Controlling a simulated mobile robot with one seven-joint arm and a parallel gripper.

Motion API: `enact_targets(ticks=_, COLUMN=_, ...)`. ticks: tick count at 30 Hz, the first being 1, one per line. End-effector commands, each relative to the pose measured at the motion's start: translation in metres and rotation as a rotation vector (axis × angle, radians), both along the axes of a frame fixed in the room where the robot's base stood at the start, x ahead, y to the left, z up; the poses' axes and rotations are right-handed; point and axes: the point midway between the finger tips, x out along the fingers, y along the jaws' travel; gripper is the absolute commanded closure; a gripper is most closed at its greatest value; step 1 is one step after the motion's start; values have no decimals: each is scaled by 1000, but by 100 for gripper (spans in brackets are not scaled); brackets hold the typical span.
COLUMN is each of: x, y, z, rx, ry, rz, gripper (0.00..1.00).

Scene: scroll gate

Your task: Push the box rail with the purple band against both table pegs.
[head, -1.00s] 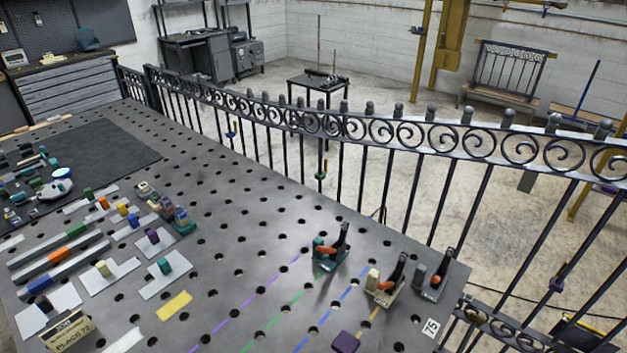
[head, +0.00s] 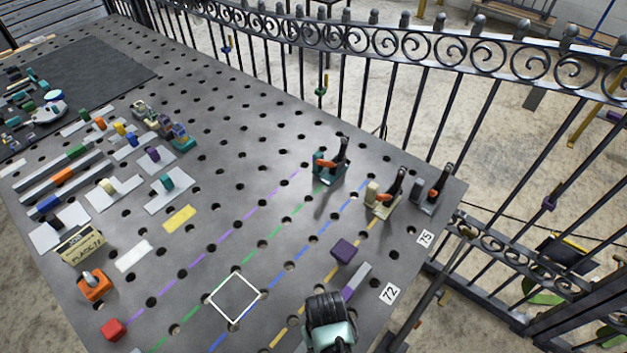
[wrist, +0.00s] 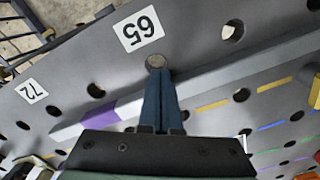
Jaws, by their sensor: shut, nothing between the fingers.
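The grey box rail (head: 360,275) with a purple band shows its end at the lower right of the head view; the rest is hidden behind my arm or out of frame. In the wrist view the rail (wrist: 215,88) runs diagonally, with its purple band (wrist: 98,111) left of my gripper. My gripper (wrist: 158,72) is shut and empty. Its fingers cross in front of the rail, and their tips show on the side of the "65" label; contact is unclear. A purple block (head: 346,250) stands near the rail's end. I cannot clearly identify either table peg.
Toggle clamps (head: 331,162) stand near the table's right edge, beside the scroll railing (head: 480,50). A red block (head: 113,329) and an orange fixture (head: 94,284) are at lower left. Coloured dashed lines and a white square outline (head: 234,297) mark the largely clear middle.

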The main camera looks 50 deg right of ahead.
Motion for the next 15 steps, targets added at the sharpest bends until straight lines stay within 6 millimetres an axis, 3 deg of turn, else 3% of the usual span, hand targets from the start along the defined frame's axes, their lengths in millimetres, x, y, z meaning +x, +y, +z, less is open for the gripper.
enact_targets(ticks=15, x=20, y=1, z=0, rx=0, ry=-3, rz=1, gripper=100)
